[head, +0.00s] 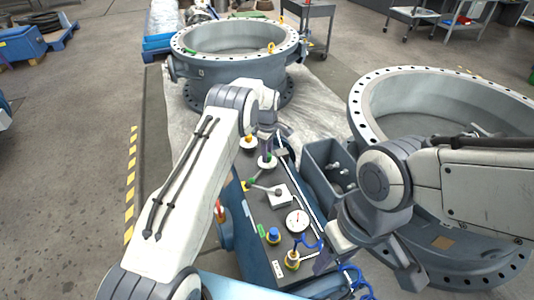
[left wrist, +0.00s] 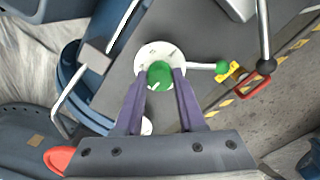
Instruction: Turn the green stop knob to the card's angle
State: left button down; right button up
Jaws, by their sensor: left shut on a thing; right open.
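In the head view the white dial (head: 266,163) shows below my left gripper (head: 267,149), on the dark panel (head: 262,210), with the knob mostly hidden. I cannot make out an angle on any card. My right gripper (head: 322,262) is open near the panel's front end, beside a brass-coloured fitting (head: 292,260).
A lever with a green ball (left wrist: 222,67) lies close beside the dial. The panel also carries an orange knob (head: 248,141), a gauge (head: 297,220) and a blue cap (head: 273,235). A grey bin (head: 320,155) stands right of it. Large valve rings (head: 240,40) stand behind and right.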

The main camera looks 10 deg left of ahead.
pick_arm(q)
jog(key=shift+s+n, duration=0.1)
jog(key=shift+n, duration=0.2)
jog(key=c, duration=0.5)
grip_release()
notch_tip(320, 180, up, 10)
jog(key=shift+r+p, duration=0.25)
jog(key=shift+p, duration=0.05)
